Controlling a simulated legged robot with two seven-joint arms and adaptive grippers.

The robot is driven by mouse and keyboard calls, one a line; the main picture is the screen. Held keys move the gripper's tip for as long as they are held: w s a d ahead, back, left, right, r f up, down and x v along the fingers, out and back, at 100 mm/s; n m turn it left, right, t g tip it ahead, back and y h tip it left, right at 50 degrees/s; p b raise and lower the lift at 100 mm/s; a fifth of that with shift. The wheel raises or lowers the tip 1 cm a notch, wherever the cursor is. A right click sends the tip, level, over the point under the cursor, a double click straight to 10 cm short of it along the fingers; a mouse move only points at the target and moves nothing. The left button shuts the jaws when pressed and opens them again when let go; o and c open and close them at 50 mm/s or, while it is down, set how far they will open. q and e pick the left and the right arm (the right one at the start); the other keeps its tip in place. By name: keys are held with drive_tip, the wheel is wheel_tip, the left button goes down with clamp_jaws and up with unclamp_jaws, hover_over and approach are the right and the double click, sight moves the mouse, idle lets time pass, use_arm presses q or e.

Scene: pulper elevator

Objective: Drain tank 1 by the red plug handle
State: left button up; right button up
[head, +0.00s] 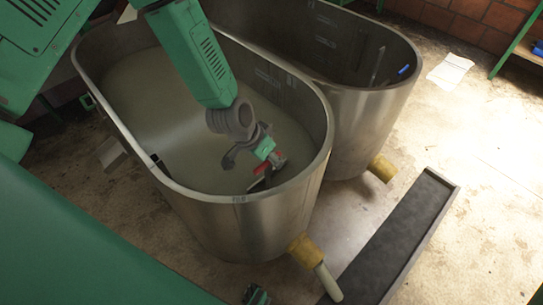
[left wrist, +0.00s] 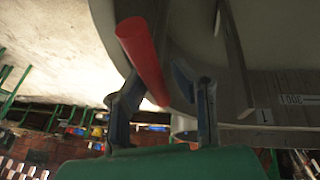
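Tank 1 (head: 240,225), the nearer oval steel tank, holds pale murky liquid. Its wall with a "1" label shows in the left wrist view (left wrist: 285,120). The red plug handle (head: 267,163) is at the tank's near right end; in the left wrist view it is a thick red bar (left wrist: 141,52). My left gripper (head: 245,160) is inside the tank outline, beside the handle. In the left wrist view my left gripper's fingers (left wrist: 158,72) are apart; the bar's end lies between them, close to the left finger, with a gap to the right one. Whether they touch is unclear.
A second steel tank (head: 345,130) stands behind, with a yellow outlet fitting (head: 382,168). Tank 1's yellow fitting (head: 302,247) carries a pale pipe (head: 327,283) beside a long dark trough (head: 400,240). Paper (head: 450,70) lies on open floor. A dark piece at the bottom edge may be my right gripper.

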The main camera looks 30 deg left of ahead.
use_arm(q)
drive_tip(key=v, duration=1.1)
drive_tip(key=shift+a+r, duration=0.25)
drive_tip(key=shift+r, duration=0.1)
